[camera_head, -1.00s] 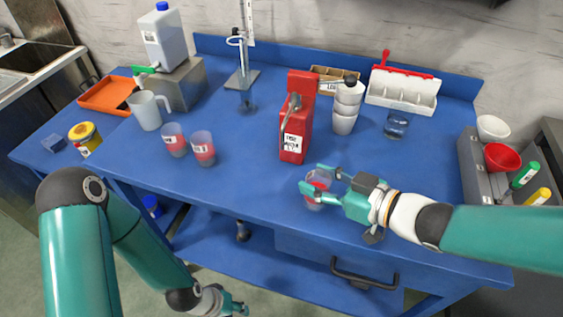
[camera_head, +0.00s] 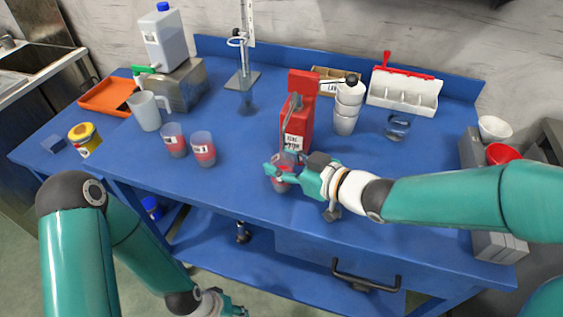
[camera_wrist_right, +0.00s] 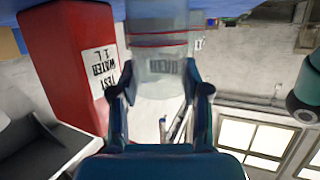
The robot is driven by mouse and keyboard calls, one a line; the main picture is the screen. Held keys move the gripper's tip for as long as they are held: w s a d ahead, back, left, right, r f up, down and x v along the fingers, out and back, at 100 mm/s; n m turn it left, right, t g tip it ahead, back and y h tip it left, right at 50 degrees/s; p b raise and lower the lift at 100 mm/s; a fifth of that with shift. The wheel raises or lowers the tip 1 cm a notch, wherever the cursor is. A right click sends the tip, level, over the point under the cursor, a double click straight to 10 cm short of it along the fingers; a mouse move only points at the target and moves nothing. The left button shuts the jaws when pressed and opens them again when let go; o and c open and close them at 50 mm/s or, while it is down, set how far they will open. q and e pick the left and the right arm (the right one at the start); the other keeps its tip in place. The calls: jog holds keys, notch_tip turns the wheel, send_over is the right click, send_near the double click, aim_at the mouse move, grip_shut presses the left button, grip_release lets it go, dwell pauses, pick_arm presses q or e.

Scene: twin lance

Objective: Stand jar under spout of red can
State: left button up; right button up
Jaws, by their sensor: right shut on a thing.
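The red can (camera_head: 297,130) stands upright on the blue bench, with a grey lever-like part at its front and a white label. It also fills the left of the right wrist view (camera_wrist_right: 62,50). My right gripper (camera_head: 275,172) is shut on a clear jar (camera_head: 281,186) just in front of the can. In the right wrist view the jar (camera_wrist_right: 155,60) sits between the fingers, with red lines and a label. I cannot tell whether the jar touches the bench. My left gripper (camera_head: 232,306) is low at the bottom edge, away from the bench top; its fingers are unclear.
Two jars with red contents (camera_head: 203,150) stand left of the can. A jug (camera_head: 147,110), an orange tray (camera_head: 106,97) and a stand (camera_head: 243,78) are farther left and back.

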jog(key=shift+f, duration=0.2)
jog(key=o, duration=1)
jog(key=shift+r, duration=0.25)
jog(key=p+v, duration=0.2)
jog(key=v, duration=1)
